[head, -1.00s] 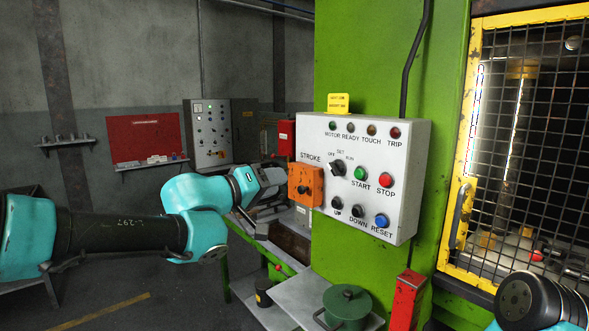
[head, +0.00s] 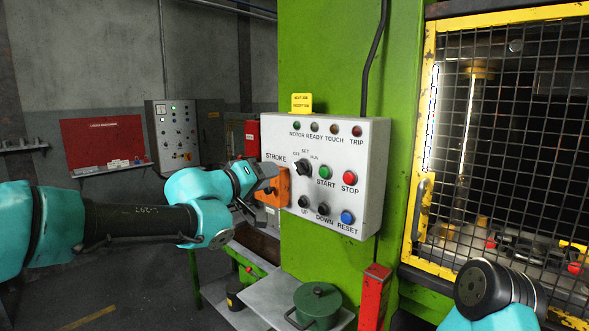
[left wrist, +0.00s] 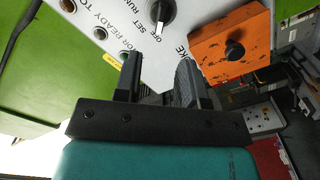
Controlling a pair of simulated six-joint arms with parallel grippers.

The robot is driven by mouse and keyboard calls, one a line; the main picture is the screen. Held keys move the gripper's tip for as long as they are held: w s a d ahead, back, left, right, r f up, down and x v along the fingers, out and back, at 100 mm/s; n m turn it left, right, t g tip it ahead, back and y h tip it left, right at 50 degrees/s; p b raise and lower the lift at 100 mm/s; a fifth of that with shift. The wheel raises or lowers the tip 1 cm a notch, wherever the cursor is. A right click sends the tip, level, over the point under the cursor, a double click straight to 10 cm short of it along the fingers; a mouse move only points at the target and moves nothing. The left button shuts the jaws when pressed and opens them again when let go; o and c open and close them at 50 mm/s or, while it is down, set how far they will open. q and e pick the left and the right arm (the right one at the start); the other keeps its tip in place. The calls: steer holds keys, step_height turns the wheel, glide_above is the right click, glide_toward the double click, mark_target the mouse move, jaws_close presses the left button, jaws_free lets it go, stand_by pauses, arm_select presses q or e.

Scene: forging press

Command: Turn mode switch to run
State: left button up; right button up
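The mode switch (head: 303,168) is a black rotary knob on the white control panel (head: 369,175), under the labels OFF, SET and RUN. It also shows at the top of the left wrist view (left wrist: 161,12), where its white mark appears to point toward OFF. My left gripper (head: 266,182) is in front of the orange STROKE plate (head: 283,189), left of the switch, and partly hides that plate. In the left wrist view its two fingers (left wrist: 160,78) are apart with nothing between them. They are clear of the switch. My right gripper is out of view.
Green START (head: 325,172), red STOP (head: 349,177) and blue RESET (head: 347,217) buttons sit near the switch, with UP and DOWN buttons below. A green pot (head: 317,307) stands on a shelf below the panel. A yellow-framed mesh guard (head: 420,150) is at right.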

mark_target(295, 168)
arm_select(q)
steer(key=x, duration=0.9)
steer(key=shift+w+d, duration=0.25)
steer(key=shift+d, duration=0.05)
jaws_close()
